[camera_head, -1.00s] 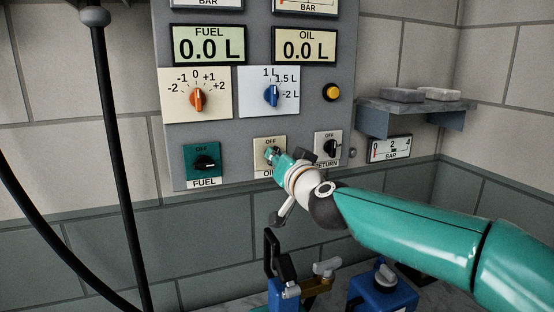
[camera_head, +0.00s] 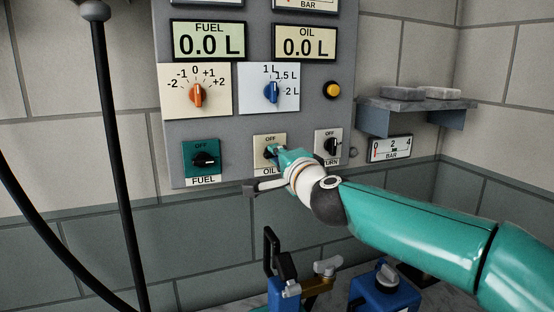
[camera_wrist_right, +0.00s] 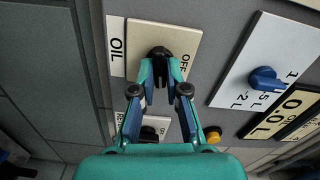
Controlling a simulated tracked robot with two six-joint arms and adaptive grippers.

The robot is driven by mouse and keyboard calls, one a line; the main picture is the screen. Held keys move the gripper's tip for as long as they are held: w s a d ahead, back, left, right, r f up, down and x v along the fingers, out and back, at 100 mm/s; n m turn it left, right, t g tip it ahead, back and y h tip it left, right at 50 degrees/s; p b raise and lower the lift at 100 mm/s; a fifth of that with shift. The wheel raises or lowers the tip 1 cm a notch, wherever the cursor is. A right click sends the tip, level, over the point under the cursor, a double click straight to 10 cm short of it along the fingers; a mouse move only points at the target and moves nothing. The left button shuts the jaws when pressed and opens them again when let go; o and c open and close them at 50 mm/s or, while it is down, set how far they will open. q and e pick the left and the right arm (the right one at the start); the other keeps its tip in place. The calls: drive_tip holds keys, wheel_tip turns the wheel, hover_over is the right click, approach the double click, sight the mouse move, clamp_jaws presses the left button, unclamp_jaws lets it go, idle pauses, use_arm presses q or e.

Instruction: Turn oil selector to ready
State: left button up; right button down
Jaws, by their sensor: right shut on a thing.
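The oil selector is a black knob (camera_wrist_right: 160,54) on a cream plate (camera_head: 270,140) marked OFF and OIL, low in the middle of the grey panel. In the head view the knob is mostly hidden behind my right gripper (camera_head: 275,153). In the right wrist view my right gripper (camera_wrist_right: 160,70) has its two fingertips shut on the knob, one on each side. No ready mark can be read on the plate. My left gripper is not in view.
The fuel selector (camera_head: 205,160) is to the left and the return knob (camera_head: 331,146) close to the right. Above are an orange knob (camera_head: 197,94), a blue knob (camera_head: 272,92) and a yellow button (camera_head: 332,90). A shelf (camera_head: 415,108) juts out at right. Black hoses (camera_head: 122,170) hang at left.

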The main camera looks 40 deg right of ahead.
drive_tip(key=shift+f+m, duration=0.3)
drive_tip(key=shift+m, duration=0.8)
drive_tip(key=c, duration=1.2)
unclamp_jaws()
drive_tip(key=shift+d, duration=0.1)
drive_tip(key=shift+r, duration=0.15)
drive_tip(key=shift+v, duration=6)
